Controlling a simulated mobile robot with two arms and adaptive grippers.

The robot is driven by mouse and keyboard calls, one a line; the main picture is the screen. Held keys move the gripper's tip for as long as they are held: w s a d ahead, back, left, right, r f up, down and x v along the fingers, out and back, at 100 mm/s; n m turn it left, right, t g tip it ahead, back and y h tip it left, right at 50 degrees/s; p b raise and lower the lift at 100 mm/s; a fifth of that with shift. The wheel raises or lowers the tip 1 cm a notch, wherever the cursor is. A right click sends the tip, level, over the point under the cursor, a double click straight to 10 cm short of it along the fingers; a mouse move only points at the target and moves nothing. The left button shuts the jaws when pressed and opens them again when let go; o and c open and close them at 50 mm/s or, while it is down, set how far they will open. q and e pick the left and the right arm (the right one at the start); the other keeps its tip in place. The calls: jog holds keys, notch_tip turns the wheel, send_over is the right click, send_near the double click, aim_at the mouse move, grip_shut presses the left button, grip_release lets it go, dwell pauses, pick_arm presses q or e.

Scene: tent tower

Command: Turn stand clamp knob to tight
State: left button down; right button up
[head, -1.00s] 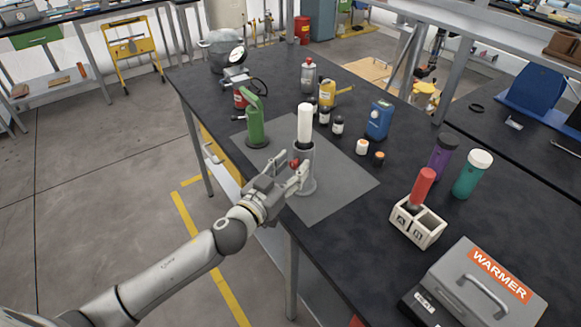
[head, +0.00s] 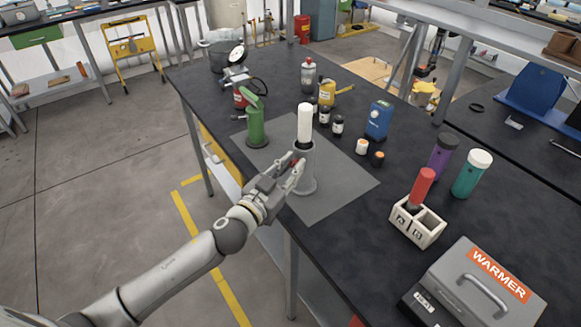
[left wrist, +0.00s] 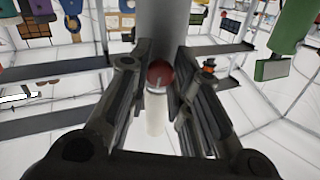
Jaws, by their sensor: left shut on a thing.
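A grey cylindrical stand (head: 306,172) rises upright from the grey mat on the bench, with a white-topped tube (head: 305,122) standing in it. A small red clamp knob (head: 292,162) is on the stand's near left side, mostly covered by my left gripper (head: 296,172). In the left wrist view, the round red knob (left wrist: 160,73) lies between the two fingers, against the grey stand (left wrist: 146,22), and the white tube (left wrist: 156,112) shows beyond it. My left gripper is shut on the knob. I cannot read how tight the clamp is. My right gripper is not in view.
A green hand-pump-like device (head: 255,125) stands left of the stand on the mat (head: 340,185). Small dark bottles (head: 337,126) and a blue device (head: 379,120) are behind. A white block with a red-capped tube (head: 418,224) and a warmer box (head: 475,285) are to the right.

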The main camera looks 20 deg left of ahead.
pick_arm(q)
jog(key=m+p, duration=0.1)
jog(key=m, duration=0.7)
jog(key=shift+m, duration=0.4)
jog(key=m+p, duration=0.1)
jog(key=m, duration=0.3)
jog(key=shift+m, duration=0.4)
jog(key=m, duration=0.3)
jog(key=shift+m, duration=0.3)
jog(key=m+p, duration=0.1)
jog(key=m, duration=0.3)
jog(key=shift+m, duration=0.3)
jog(key=m+p, duration=0.1)
jog(key=m, duration=0.3)
jog(key=m+p, duration=0.1)
jog(key=m, duration=0.3)
jog(key=shift+m, duration=0.4)
jog(key=shift+m+p, duration=0.7)
jog(key=shift+m, duration=1.1)
